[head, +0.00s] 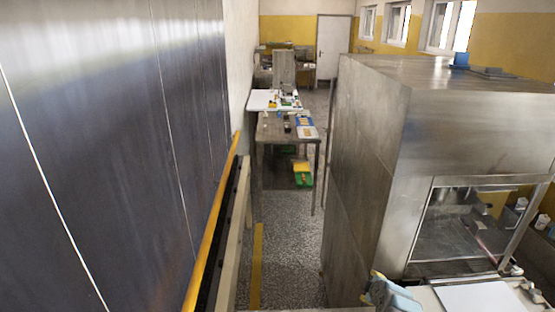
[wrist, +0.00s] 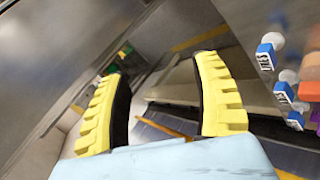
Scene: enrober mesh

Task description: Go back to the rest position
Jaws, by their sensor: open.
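My gripper (wrist: 160,68) shows in the wrist view with its two ribbed yellow fingers spread apart. Nothing is between the fingers, so it is open and empty. Its pale blue body fills the bottom of that view. In the head view, a pale blue shape (head: 390,294) at the bottom edge looks like part of my gripper, but its fingers cannot be made out there. It is close to the front corner of the big steel machine (head: 365,150).
A windowed opening (head: 465,225) is in the steel machine, with a white panel (head: 480,297) below. A dark wall (head: 110,150) with a yellow rail (head: 212,220) runs along the left. The speckled aisle floor (head: 285,225) is clear up to a cluttered table (head: 275,135).

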